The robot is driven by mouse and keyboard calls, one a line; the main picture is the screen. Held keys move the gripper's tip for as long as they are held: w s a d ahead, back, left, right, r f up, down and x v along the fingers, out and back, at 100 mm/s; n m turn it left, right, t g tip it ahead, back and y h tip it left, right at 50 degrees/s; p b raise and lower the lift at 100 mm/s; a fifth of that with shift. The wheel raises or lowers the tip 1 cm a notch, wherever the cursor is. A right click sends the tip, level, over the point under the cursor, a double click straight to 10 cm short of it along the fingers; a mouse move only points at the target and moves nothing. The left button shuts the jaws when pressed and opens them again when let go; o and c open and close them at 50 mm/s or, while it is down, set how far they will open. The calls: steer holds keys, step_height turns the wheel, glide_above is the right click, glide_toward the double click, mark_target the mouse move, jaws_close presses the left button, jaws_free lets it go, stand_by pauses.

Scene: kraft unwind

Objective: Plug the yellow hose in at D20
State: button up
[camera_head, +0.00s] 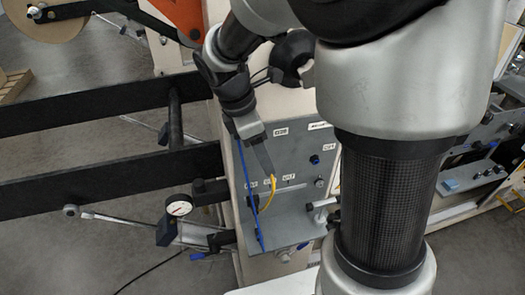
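My gripper (271,174) reaches down from the upper left to the grey port panel (296,212). Its fingers show edge-on, so whether they are open or closed on something is unclear. The yellow hose (269,199) has its upper end right at the fingertips, among a row of small white labels. From there it curves down and left along the panel to about the lower left label. Whether the upper end sits in a port or only in front of it cannot be told.
A thin blue hose (248,195) runs down the panel's left side. A dial gauge (179,206) and black rails (105,177) stand to the left. A dark blue knob (315,160) and a silver fitting (322,203) are on the right. My arm hides much of the right.

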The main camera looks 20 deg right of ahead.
steer(key=shift+s+f, duration=0.1)
steer(key=shift+s, duration=2.15)
